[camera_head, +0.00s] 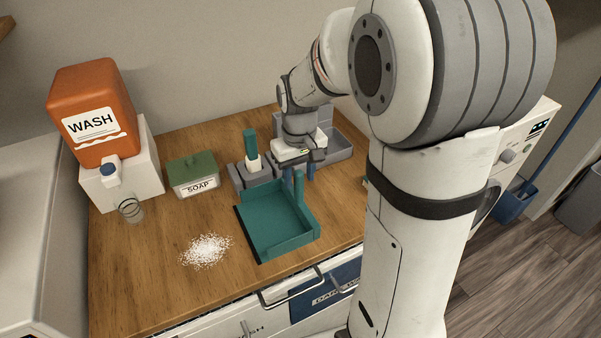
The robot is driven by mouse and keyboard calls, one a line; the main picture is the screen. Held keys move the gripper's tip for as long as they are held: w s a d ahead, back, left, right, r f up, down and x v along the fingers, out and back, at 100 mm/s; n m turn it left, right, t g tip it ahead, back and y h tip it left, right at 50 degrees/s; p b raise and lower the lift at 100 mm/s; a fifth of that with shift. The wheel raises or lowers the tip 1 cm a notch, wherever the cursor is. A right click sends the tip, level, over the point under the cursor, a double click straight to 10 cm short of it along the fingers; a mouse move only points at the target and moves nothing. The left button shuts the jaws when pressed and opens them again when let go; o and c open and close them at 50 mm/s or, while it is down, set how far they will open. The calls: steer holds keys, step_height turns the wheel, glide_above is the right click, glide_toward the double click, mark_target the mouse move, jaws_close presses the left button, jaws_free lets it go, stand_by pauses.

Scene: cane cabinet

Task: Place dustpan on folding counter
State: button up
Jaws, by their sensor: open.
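The green dustpan (274,222) lies on the wooden counter (155,258), with its flat dark lip toward the left and its upright handle (298,187) at the back right. My gripper (299,174) points down at the handle, with its dark fingers around or just behind it. I cannot tell whether they touch it. The jaws are open. The wooden top is the only counter I can make out, and I cannot tell whether it folds. My arm hides part of the right side.
A white powder pile (206,250) lies left of the dustpan. A green soap box (193,175), a grey holder with a green-handled brush (251,150) and a grey tray (338,142) stand behind. An orange wash jug (92,112) sits on a white box at the back left.

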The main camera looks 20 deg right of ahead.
steer(key=shift+r, duration=0.1)
step_height(320, 180, up, 12)
steer(key=s+f+m+t, duration=0.1)
steer(key=s+f, duration=0.2)
steer(key=s, duration=0.5)
steer(key=s+f+m+t, duration=0.1)
steer(key=s+f+t, duration=0.1)
steer(key=s, duration=0.6)
steer(key=shift+d+f, duration=0.3)
steer(key=shift+f, duration=0.1)
